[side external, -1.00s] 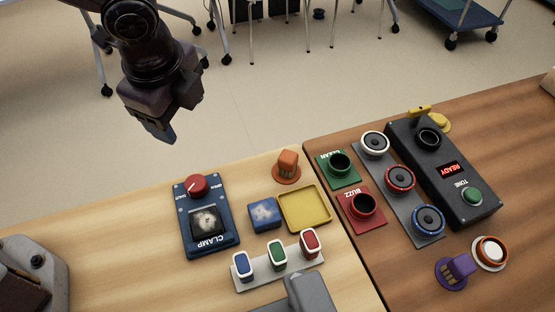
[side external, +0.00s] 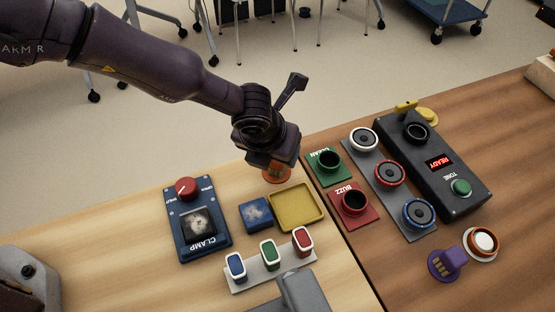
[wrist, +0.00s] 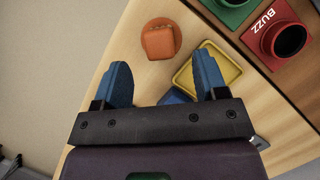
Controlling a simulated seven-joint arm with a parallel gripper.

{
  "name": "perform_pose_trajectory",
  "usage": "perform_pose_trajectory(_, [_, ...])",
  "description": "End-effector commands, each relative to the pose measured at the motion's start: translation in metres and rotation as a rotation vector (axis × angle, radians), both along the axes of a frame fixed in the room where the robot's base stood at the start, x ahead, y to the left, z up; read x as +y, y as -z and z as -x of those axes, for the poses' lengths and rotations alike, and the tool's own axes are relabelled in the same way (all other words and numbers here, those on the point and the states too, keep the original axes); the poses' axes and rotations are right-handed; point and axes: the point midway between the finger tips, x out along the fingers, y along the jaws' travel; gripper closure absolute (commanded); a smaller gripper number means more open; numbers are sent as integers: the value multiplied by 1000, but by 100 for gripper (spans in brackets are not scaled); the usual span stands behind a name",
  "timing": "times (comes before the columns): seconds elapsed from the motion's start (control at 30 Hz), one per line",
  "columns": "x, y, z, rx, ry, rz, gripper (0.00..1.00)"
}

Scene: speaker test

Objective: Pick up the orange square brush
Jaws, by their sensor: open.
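The orange square brush (wrist: 160,40), a blocky orange handle on a round orange base, stands near the table's far edge. In the side view only part of its round base (side external: 278,177) shows, as my gripper hides the rest. My gripper (wrist: 162,66) is open and empty. In the wrist view the brush lies ahead of the blue fingertips, roughly centred between them and apart from them. In the side view my gripper (side external: 272,163) is over the brush; the height between them is hard to tell.
A yellow tray (side external: 298,211) and a blue block (side external: 256,215) sit close to the brush. The blue clamp box (side external: 198,240) is left, and a rack of coloured pieces (side external: 268,267) is nearer. Green (side external: 328,168) and red (side external: 354,206) sockets stand right.

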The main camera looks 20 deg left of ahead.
Motion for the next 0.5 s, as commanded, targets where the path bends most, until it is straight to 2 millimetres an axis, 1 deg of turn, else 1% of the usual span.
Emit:
perform_pose_trajectory(0.07, [0, 9, -4, 1, -2, -1, 34])
perform_pose_trajectory(0.27, [1, 22, -9, 2, -4, 1, 34])
perform_pose_trajectory(0.5, [1, 54, -25, 1, -3, 0, 34])
